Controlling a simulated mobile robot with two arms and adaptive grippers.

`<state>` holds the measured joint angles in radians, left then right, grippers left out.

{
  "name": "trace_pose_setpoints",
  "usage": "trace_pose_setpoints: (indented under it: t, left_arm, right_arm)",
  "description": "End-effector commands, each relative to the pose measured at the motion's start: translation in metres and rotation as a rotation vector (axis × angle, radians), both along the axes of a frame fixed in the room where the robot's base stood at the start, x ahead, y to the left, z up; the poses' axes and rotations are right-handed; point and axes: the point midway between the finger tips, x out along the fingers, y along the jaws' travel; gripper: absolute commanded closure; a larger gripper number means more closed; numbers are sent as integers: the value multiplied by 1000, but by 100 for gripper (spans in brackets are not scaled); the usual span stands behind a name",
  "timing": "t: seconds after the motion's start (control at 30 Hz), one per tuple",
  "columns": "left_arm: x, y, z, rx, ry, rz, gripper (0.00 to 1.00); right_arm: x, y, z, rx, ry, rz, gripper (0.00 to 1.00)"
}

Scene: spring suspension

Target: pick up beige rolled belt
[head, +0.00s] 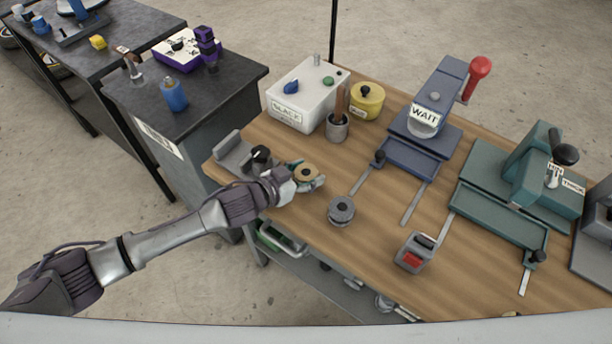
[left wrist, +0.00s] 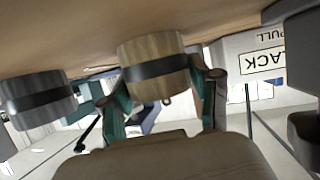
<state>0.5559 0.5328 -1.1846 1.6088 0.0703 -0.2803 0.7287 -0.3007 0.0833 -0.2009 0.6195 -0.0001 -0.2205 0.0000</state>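The beige rolled belt (head: 306,173) is a tan roll on the left part of the wooden workbench. In the left wrist view it also shows, with a dark band around it (left wrist: 152,70). My left gripper (head: 305,180) is at the belt, with a teal finger on each side of it. The fingers look very near the roll's sides, but whether they press on it I cannot tell. The belt appears at bench height; any gap under it is not clear. My right gripper is not in view.
A grey roll (head: 341,211) lies just right of the belt. A grey block with a dark knob (head: 259,158) is to its left. Behind are a white SLACK box (head: 305,96), a tool cup (head: 337,127) and a yellow pot (head: 367,101). Blue and green presses occupy the right.

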Motion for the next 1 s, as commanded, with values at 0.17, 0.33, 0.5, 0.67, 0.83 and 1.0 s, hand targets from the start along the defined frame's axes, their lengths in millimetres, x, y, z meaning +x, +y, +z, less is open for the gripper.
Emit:
trace_pose_setpoints:
  t: [0.17,0.33,0.5,0.67,0.83,1.0]
  left_arm:
    - [0,0,0,0,0,0,74]
    - [0,0,0,-1,-1,0,80]
    - [0,0,3,-1,-1,0,80]
    - [1,0,17,-1,-5,-1,80]
    - [-2,-2,46,-3,-4,-3,80]
    - [-38,-25,66,-9,0,-6,80]
  right_arm:
    - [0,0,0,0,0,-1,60]
    - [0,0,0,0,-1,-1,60]
    - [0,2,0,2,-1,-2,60]
    - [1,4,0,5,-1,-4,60]
    - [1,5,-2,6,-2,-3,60]
    - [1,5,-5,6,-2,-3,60]
